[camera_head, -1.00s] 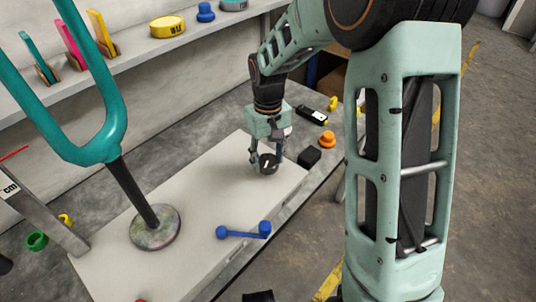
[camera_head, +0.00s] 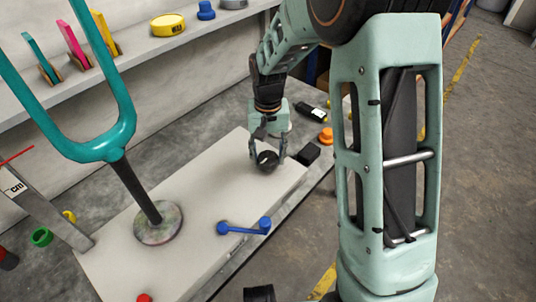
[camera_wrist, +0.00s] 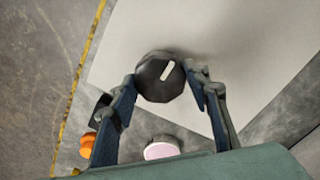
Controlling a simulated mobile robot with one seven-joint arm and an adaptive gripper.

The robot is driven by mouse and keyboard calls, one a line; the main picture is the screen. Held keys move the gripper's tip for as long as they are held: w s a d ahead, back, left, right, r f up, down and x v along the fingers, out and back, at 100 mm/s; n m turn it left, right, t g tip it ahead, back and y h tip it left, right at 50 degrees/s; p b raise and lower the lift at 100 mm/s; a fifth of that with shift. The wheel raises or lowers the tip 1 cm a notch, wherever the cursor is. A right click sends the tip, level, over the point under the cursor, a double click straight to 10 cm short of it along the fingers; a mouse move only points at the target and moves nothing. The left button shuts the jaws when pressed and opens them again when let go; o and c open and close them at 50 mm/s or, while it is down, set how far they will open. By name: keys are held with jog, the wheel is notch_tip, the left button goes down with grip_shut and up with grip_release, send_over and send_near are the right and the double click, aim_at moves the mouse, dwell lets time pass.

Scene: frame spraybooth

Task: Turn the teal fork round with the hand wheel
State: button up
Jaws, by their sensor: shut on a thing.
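The teal fork (camera_head: 97,148) stands with its prongs up on a black post, leaning in the head view. The post rises from a mottled round disc (camera_head: 165,232) on a pale board (camera_head: 205,205). The prong tops are cut off by the frame. The hand wheel, a black knob with a white mark (camera_head: 266,158), is at the far end of the board. My gripper (camera_head: 267,161) is over it, with a finger on each side. In the wrist view the knob (camera_wrist: 158,84) sits between the fingertips, and my gripper (camera_wrist: 160,80) is shut on it.
A blue crank-like bar (camera_head: 243,228) lies on the near right of the board. A black block (camera_head: 307,153) and an orange knob (camera_head: 326,135) are right of my gripper. A grey ruler (camera_head: 42,208) stands at left. A shelf (camera_head: 125,62) holds coloured items behind.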

aim_at(268, 158)
jog(key=o, duration=1.2)
jog(key=shift+c, duration=0.2)
notch_tip(268, 158, up, 12)
jog(key=shift+s, duration=0.1)
